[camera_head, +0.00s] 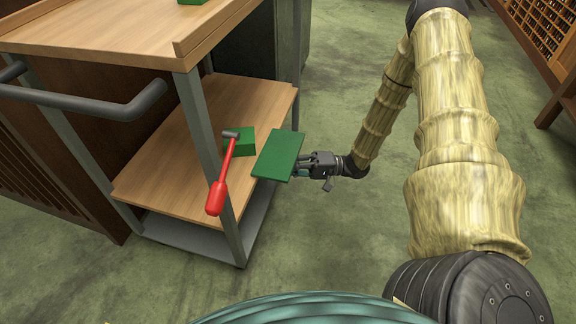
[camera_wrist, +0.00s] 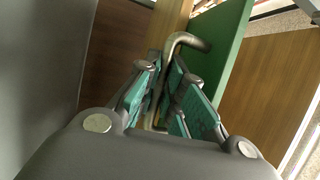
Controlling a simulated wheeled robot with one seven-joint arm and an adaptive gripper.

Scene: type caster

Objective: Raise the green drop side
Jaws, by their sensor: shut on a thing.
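The green drop side (camera_head: 279,154) is a flat panel at the right edge of the cart's lower shelf. It sticks outward and looks tilted; its exact angle is hard to tell. My gripper (camera_head: 304,166) is at the panel's outer right end. In the wrist view, the green panel (camera_wrist: 222,50) stands just beyond the fingers. A bent metal handle (camera_wrist: 186,40) passes between the teal finger pads of my gripper (camera_wrist: 168,85), which is shut on it. Where the handle joins the panel is not clear.
The wooden cart has an upper top (camera_head: 110,30), a lower shelf (camera_head: 165,180) and grey posts. A green block (camera_head: 242,140) is on the lower shelf. The floor (camera_head: 320,235) right of the cart is clear. Shelving stands at the far right.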

